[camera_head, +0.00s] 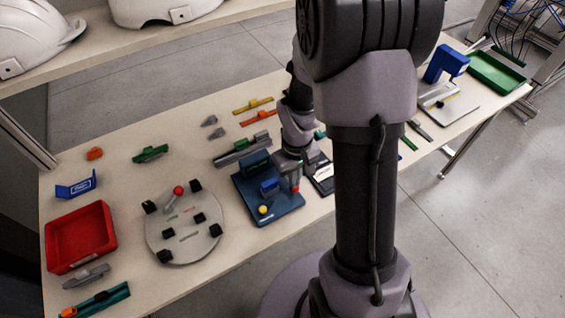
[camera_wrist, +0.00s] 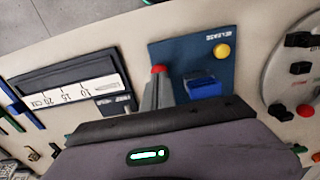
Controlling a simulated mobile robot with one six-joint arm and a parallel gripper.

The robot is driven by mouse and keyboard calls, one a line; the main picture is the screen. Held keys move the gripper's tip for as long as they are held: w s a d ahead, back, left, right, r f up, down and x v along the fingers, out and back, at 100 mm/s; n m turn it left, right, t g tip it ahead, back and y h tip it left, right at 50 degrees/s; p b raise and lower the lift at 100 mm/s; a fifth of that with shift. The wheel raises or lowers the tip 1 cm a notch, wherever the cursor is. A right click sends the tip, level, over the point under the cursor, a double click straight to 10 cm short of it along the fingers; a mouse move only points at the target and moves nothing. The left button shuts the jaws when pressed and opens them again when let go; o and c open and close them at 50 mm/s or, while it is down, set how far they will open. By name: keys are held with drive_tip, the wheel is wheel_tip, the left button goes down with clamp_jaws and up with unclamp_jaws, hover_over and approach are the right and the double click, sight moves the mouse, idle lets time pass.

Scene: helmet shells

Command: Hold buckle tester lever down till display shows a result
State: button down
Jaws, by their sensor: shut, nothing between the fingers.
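The buckle tester (camera_head: 283,206) is a blue base plate near the table's front edge, with a blue buckle block (camera_head: 269,187) and a yellow button (camera_head: 264,209). In the wrist view the tester plate (camera_wrist: 220,65) shows the word RELEASE by the yellow button (camera_wrist: 221,50). The lever's red end (camera_wrist: 158,69) shows just past my gripper (camera_wrist: 158,82), whose grey fingers are shut and empty. In the head view my gripper (camera_head: 293,179) is at the plate's right side, close to the red end. Whether they touch I cannot tell. No readable display result shows.
A dark gauge panel (camera_wrist: 75,80) with a numbered scale lies beside the tester. A round grey plate (camera_head: 188,245) with black blocks and a red knob stands left of it. A red tray (camera_head: 78,238) is at far left, a green tray (camera_head: 497,72) at far right.

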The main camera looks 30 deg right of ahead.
drive_tip(key=shift+s+f, duration=0.1)
idle(0.3)
wheel_tip(320, 180, up, 11)
drive_tip(key=p, duration=0.9)
drive_tip(key=s+a+r+m+t+y+b, duration=0.1)
drive_tip(key=s+a+r+m+t+b, duration=0.1)
drive_tip(key=s+a+r, duration=0.3)
drive_tip(key=s+a+r+m+t+y+b, duration=0.1)
drive_tip(key=s+a+r+m+t+b, duration=0.1)
drive_tip(key=s+a+r+b, duration=0.3)
drive_tip(key=s+a+r+t, duration=0.1)
drive_tip(key=a+r, duration=0.3)
drive_tip(key=r, duration=0.2)
drive_tip(key=shift+a+m+t, duration=0.25)
drive_tip(key=shift+m+t, duration=0.15)
